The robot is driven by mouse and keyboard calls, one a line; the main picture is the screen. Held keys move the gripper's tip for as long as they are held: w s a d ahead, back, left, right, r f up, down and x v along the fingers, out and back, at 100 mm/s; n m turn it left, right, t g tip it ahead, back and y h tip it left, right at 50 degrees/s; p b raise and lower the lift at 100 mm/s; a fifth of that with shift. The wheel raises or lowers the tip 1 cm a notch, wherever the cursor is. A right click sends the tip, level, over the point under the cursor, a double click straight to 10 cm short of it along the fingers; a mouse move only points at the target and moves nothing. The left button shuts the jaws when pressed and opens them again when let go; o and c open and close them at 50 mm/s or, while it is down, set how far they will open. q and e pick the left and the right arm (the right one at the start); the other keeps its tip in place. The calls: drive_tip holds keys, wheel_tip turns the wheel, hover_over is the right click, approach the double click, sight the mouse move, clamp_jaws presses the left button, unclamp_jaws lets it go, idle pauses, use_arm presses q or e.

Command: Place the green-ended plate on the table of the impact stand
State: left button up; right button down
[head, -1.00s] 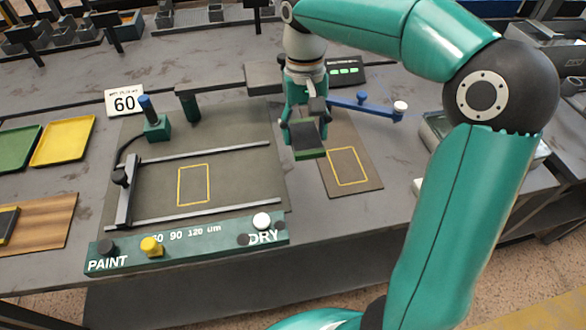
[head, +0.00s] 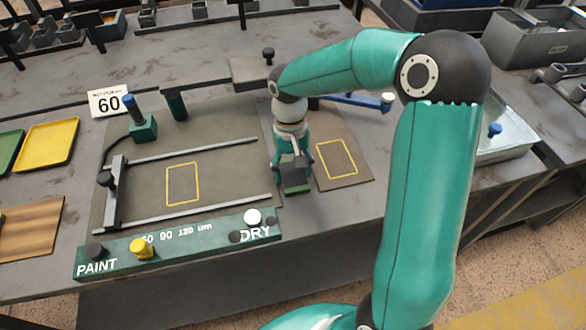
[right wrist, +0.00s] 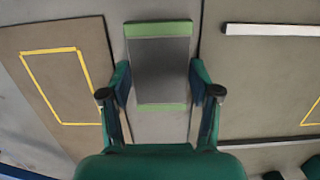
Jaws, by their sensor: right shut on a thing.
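The plate (right wrist: 160,65) is grey with a green strip at each end. In the right wrist view it lies between the fingers of my right gripper (right wrist: 160,93), which is shut on it. In the head view my right gripper (head: 292,165) hangs with the plate (head: 293,179) over the gap between two brown boards. The right board (head: 334,176), outlined in yellow, lies beside a blue bar (head: 355,99) and seems to be the impact stand's table. Its outline is bare. It also shows at the left of the right wrist view (right wrist: 40,40). My left gripper is not in view.
The paint station's board (head: 225,165), with rails and a yellow outline, lies left of the gripper. Its green panel (head: 190,243) with knobs runs along the front.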

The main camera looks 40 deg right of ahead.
drive_tip(key=shift+f, duration=0.1)
drive_tip(key=shift+c, duration=1.2)
unclamp_jaws()
